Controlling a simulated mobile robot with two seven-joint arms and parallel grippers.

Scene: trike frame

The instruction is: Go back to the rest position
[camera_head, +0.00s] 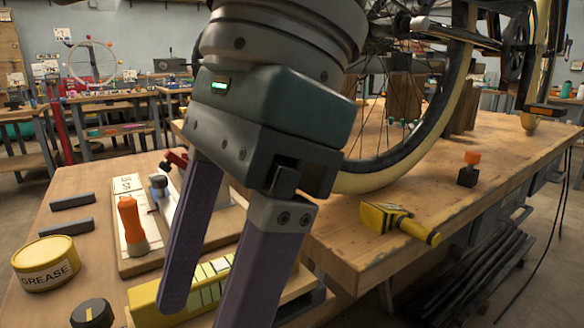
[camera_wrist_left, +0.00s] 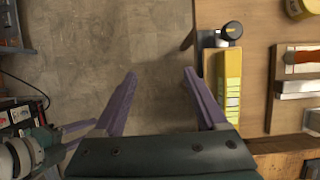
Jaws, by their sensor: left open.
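My left gripper (camera_head: 207,308) hangs large and close in the head view, its two purple fingers pointing down and spread apart. In the left wrist view the same gripper (camera_wrist_left: 159,73) has nothing between its fingers, only bare floor. It is beside the wooden table's edge, in front of the yellow box (camera_head: 214,282), which shows right of the fingers in the left wrist view (camera_wrist_left: 228,85). Part of my right gripper (camera_wrist_left: 77,126) seems to show at the lower left of the left wrist view. Its opening cannot be made out.
The wooden table (camera_head: 70,220) holds a grease tin (camera_head: 45,262), a black-capped jar (camera_head: 92,313) and an orange-handled tool (camera_head: 131,222) on a tray. A second bench (camera_head: 335,245) carries a yellow tool (camera_head: 398,221) and a wheel (camera_head: 400,165). Floor (camera_wrist_left: 100,40) is open beside the table.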

